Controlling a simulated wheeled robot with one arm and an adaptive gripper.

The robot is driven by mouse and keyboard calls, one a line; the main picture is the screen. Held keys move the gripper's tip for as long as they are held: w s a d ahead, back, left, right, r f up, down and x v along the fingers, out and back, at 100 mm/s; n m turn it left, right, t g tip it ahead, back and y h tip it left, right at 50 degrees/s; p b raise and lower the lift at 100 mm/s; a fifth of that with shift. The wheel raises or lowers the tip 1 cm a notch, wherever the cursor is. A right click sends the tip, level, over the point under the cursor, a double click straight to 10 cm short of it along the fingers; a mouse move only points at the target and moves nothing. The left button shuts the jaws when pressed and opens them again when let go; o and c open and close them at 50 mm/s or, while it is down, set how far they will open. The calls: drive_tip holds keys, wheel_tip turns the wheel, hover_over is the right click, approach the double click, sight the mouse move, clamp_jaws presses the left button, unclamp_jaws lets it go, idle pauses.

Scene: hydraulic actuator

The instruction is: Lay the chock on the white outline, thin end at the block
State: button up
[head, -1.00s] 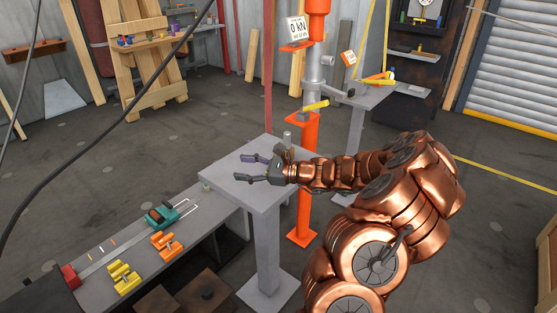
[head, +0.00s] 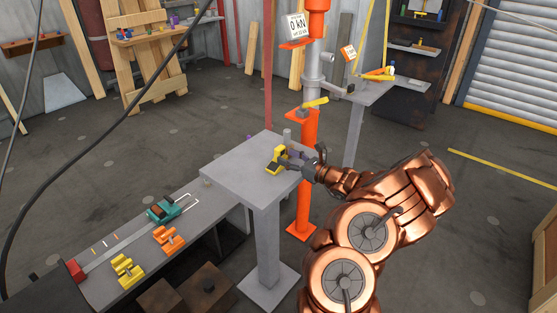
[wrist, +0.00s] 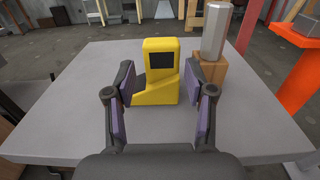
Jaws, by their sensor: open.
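My gripper (head: 296,158) is open over the grey pedestal top, its fingers at either side of a yellow piece (head: 275,160). The wrist view shows this piece (wrist: 160,90) upright, with a dark square panel and a sloped, wider foot. I cannot tell if the fingers touch it. No plain wedge stands out, so I cannot tell surely which thing is the chock. A white outline (head: 194,196) shows on the low bench, partly hidden by a teal piece with a dark top (head: 166,208). A red block (head: 76,269) sits at the bench's near left end.
A brown block (wrist: 209,74) with a grey metal cylinder (wrist: 215,32) stands close right of the yellow piece. Orange (head: 169,239) and yellow (head: 127,269) pieces lie on the bench. An orange post (head: 307,190) rises behind the pedestal top (head: 232,165), whose left part is bare.

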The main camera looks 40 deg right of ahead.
sight(283, 153)
drive_tip(key=shift+p+x, duration=0.55)
drive_tip(key=shift+x, duration=1.6)
drive_tip(key=shift+d+r, duration=0.1)
drive_tip(key=shift+r, duration=0.1)
drive_tip(key=shift+c, duration=0.4)
clamp_jaws()
